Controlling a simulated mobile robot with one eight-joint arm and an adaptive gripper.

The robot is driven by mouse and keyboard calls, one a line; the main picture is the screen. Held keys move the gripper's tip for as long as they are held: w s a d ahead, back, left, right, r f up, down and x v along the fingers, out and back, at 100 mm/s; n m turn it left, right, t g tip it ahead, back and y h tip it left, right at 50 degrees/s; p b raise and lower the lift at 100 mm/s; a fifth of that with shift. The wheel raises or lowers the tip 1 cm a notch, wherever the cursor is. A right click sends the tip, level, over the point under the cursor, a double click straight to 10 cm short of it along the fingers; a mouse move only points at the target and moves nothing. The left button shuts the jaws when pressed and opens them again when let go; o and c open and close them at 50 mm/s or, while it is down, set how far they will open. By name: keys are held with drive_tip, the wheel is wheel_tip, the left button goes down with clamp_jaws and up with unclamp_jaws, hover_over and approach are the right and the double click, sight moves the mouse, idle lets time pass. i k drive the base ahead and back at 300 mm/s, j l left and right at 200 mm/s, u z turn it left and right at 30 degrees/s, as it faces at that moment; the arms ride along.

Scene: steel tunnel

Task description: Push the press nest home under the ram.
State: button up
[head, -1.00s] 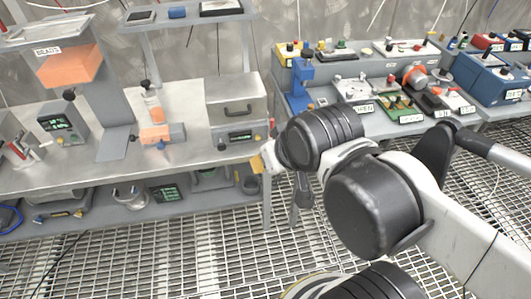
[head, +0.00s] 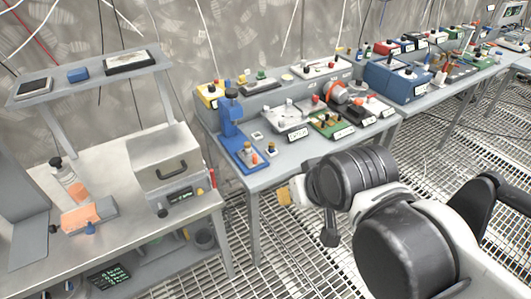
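A blue press (head: 231,116) stands at the left front of the far bench, its upright column and head above a long blue base. A small pale nest-like piece with a reddish part (head: 249,154) sits on the base toward the front; I cannot tell exactly how far it is from under the ram. A small knobbed piece (head: 271,149) stands on the bench just right of the base. My gripper (head: 290,194) is at the end of my folded arm, in front of and below the bench, apart from the press. Its fingers are mostly hidden by the arm, so its opening is unclear.
At left, a steel bench (head: 130,232) carries a grey lidded box (head: 165,157). Grated floor (head: 290,250) lies open between them.

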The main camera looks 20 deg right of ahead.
sight(251, 160)
drive_tip(key=i+l+u, duration=0.45)
drive_tip(key=i+l, duration=0.3)
